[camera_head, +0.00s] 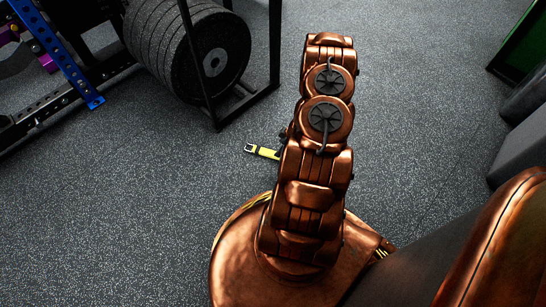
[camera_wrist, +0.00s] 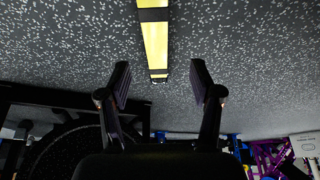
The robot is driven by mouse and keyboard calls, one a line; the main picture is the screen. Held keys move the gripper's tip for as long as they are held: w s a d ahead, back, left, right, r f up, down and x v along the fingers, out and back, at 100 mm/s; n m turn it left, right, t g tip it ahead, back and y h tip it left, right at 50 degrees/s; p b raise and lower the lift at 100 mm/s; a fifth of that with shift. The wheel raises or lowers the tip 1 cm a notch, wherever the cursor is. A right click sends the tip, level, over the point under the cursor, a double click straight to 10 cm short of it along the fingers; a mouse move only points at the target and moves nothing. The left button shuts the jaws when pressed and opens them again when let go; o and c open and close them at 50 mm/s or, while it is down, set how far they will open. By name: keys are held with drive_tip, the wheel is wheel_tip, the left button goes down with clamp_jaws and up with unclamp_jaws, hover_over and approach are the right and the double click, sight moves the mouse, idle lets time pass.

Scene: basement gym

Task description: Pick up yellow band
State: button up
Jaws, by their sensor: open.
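The yellow band (camera_head: 264,151) lies on the speckled grey floor, to the left of my copper arm in the head view. Its left end has a dark tip, and its right part is hidden behind my arm. In the wrist view the band (camera_wrist: 155,45) runs down from the top edge, with a dark section across it and a dark end. My gripper (camera_wrist: 158,80) is open, its two dark fingers apart and empty. The near end of the band shows between and beyond the fingertips. In the head view my arm hides the gripper.
A rack of black weight plates (camera_head: 218,62) stands at the upper left, close to the band. A blue rack upright (camera_head: 62,55) is farther left. Dark padded blocks (camera_head: 522,150) are at the right edge. The floor (camera_head: 130,200) at the left is clear.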

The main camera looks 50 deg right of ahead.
sight(275, 152)
drive_tip(key=shift+d+b+x, duration=0.15)
drive_tip(key=shift+b+x, duration=0.75)
drive_tip(key=shift+x, duration=1)
drive_tip(key=shift+d+b+x, duration=0.15)
drive_tip(key=shift+b+x, duration=0.7)
drive_tip(key=shift+x, duration=1.1)
drive_tip(key=shift+w, duration=0.1)
drive_tip(key=shift+r, duration=0.1)
drive_tip(key=shift+c, duration=0.2)
clamp_jaws()
drive_tip(key=shift+r, duration=0.1)
